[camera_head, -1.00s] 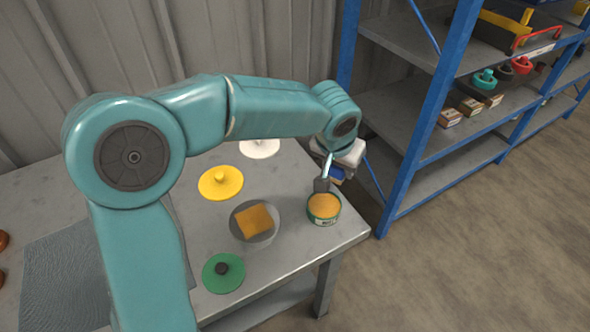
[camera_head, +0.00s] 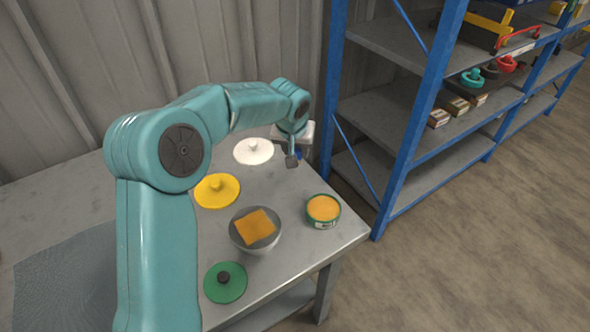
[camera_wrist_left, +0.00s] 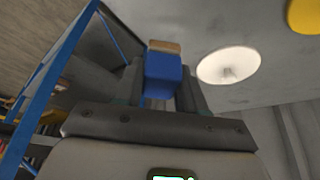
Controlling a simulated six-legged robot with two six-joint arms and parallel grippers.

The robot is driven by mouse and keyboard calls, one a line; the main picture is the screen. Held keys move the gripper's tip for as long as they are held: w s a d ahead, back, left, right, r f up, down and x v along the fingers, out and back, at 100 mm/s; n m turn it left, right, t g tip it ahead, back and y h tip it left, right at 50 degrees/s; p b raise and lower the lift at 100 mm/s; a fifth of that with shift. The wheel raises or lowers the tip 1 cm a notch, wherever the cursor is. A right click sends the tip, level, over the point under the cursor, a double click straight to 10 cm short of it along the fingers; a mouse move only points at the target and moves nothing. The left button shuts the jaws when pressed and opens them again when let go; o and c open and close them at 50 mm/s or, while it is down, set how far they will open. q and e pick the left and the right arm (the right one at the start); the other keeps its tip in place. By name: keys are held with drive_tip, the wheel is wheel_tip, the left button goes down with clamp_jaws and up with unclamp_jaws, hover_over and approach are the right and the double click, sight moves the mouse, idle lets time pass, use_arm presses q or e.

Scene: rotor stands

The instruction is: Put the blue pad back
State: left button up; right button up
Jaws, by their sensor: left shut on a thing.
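The blue pad (camera_wrist_left: 162,75) is a small blue block with a tan face at its far end, held between the fingers of my left gripper (camera_wrist_left: 160,88) in the left wrist view. In the head view, my left gripper (camera_head: 292,160) hangs by the table's back right edge, just right of the white disc (camera_head: 253,151). Only a bit of blue shows beside its fingers there, mostly hidden. It is shut on the pad, apart from the disc. The white disc also shows right of the pad in the left wrist view (camera_wrist_left: 228,66). My right gripper is out of view.
On the grey table (camera_head: 290,260) stand a yellow disc (camera_head: 217,191), a green disc (camera_head: 225,283), a bowl (camera_head: 258,246) with an orange square piece, and an open orange-filled tin (camera_head: 323,209). A blue-framed shelf (camera_head: 395,125) stands to the right.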

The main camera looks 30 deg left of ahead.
use_arm(q)
wheel_tip(320, 180, down, 7)
drive_tip(key=shift+r+b, duration=0.1)
drive_tip(key=shift+b, duration=0.35)
drive_tip(key=o, duration=1)
